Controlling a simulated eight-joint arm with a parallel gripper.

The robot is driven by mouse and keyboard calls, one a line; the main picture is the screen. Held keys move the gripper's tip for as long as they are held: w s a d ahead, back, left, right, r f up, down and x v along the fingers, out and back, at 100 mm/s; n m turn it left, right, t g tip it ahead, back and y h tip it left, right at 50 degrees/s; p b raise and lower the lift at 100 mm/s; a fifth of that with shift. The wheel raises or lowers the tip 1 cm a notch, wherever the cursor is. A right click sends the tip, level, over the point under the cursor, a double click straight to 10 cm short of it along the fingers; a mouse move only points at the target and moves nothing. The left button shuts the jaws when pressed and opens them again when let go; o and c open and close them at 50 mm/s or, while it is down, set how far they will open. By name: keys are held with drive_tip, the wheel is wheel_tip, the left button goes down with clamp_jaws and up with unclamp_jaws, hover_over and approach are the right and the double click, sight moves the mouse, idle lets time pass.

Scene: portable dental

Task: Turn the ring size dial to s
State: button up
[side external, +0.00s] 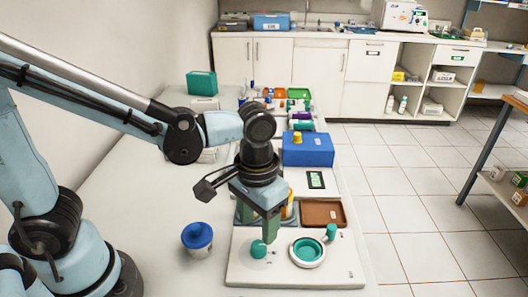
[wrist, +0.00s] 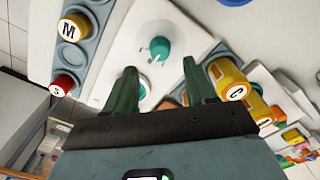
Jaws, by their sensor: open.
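A white panel (side external: 295,277) lies on the bench in the side view. It carries a round teal knob (side external: 259,249), a teal disc in a pale ring (side external: 307,251), and a teal knob (side external: 331,231) behind that ring. My gripper (side external: 270,232) points down over the panel, just behind the left knob. In the wrist view my gripper (wrist: 160,82) is open and empty, its green fingers apart. A teal dial knob (wrist: 160,48) with small marks around it lies beyond the fingertips. Another teal part (wrist: 140,88) shows between the fingers. I cannot read the dial's setting.
The wrist view shows a red "S" cap (wrist: 62,86), a yellow "M" cap (wrist: 72,28) and a yellow "C" container (wrist: 235,88) nearby.

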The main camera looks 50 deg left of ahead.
sight(258, 244)
drive_tip(key=shift+f, duration=2.9)
clamp_jaws()
drive_tip(key=shift+m, duration=0.4)
drive_tip(key=m, duration=0.3)
drive_tip(key=shift+m, duration=2.3)
